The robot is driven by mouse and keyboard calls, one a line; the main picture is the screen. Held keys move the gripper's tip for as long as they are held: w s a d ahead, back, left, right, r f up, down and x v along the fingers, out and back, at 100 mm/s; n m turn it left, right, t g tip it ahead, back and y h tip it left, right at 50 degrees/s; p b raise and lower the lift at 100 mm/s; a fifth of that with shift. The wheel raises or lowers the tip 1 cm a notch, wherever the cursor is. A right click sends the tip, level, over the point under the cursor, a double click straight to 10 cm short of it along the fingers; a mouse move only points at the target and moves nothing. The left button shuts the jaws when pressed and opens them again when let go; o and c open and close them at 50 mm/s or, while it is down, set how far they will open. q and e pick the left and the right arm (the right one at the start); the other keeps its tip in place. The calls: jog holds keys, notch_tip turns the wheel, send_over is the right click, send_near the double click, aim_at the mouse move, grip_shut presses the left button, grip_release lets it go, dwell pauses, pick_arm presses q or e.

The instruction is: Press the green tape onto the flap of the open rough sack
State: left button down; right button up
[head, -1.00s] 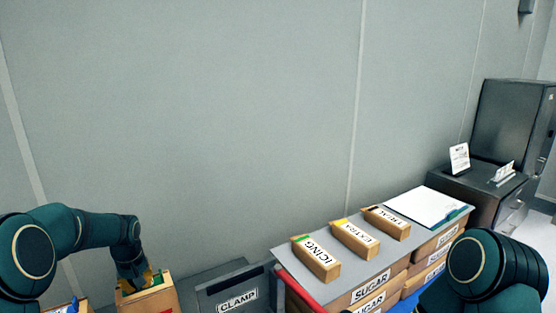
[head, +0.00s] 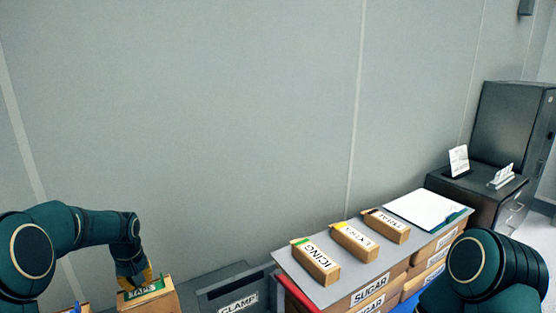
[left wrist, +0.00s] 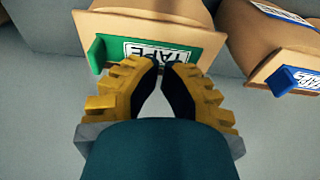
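The green tape (left wrist: 185,50) with a white TAPE label lies along the near edge of a tan sack (left wrist: 150,24) in the left wrist view. In the head view the tape (head: 136,294) shows on top of the sack (head: 160,304). My left gripper (left wrist: 162,64) has its yellow fingers together at the tips. The tips are at the label's lower edge and hide part of it. I cannot tell whether they pinch the tape or only touch it. My left gripper (head: 148,278) is partly hidden in the head view. My right gripper is out of view.
Another sack with a blue tape (left wrist: 290,82) stands at right in the left wrist view. A grey CLAMP bin (head: 240,290) is right of the sack. Bags labelled ICING (head: 316,262), EXTRA and another lie on a grey board (head: 350,288) over SUGAR sacks.

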aim_at(140, 292)
pick_arm(q)
jog(key=shift+r+p, duration=1.6)
jog(key=shift+r, duration=1.1)
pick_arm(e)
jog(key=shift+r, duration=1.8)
